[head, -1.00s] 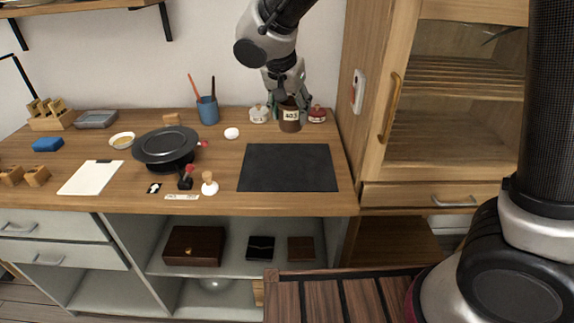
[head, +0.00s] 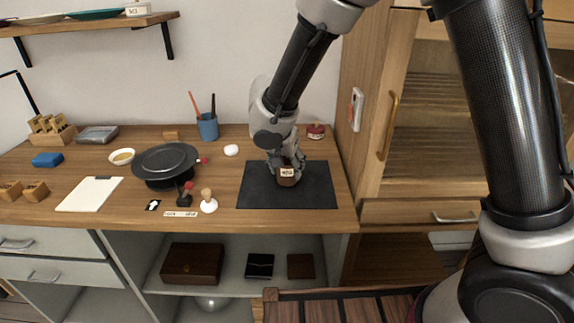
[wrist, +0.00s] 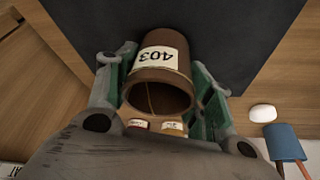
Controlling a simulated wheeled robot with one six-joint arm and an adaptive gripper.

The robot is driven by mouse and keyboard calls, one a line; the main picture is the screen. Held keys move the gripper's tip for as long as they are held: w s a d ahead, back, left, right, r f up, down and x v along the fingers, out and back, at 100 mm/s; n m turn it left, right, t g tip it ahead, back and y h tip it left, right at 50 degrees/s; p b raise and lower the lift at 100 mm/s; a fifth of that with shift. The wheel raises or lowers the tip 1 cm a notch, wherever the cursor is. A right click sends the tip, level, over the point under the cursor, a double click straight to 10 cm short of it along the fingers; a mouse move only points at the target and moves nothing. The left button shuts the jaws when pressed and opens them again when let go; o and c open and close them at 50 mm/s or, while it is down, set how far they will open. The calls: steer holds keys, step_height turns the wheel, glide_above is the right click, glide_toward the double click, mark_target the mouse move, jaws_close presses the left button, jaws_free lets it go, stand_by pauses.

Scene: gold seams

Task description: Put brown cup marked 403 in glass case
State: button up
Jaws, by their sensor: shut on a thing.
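The brown cup (head: 288,177) carries a white label, which reads 403 in the wrist view (wrist: 158,60). My gripper (head: 284,168) is shut on the cup, with a green-padded finger on each side of it in the wrist view. The cup is over the black mat (head: 318,195) on the counter; I cannot tell whether its base touches the mat. The glass case (head: 440,110) is the wooden cabinet at the right, with a glass front and a vertical handle (head: 388,125). Its door looks shut, and my arm covers part of it.
On the counter left of the mat are a dark round plate (head: 165,157), a stamp (head: 208,201) and a white round lump (head: 231,150). A blue pen cup (head: 207,126) and a red-lidded jar (head: 316,131) stand behind. A drawer (head: 420,212) lies below the glass door.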

steer(key=o, duration=1.1)
steer(key=shift+f, duration=0.1)
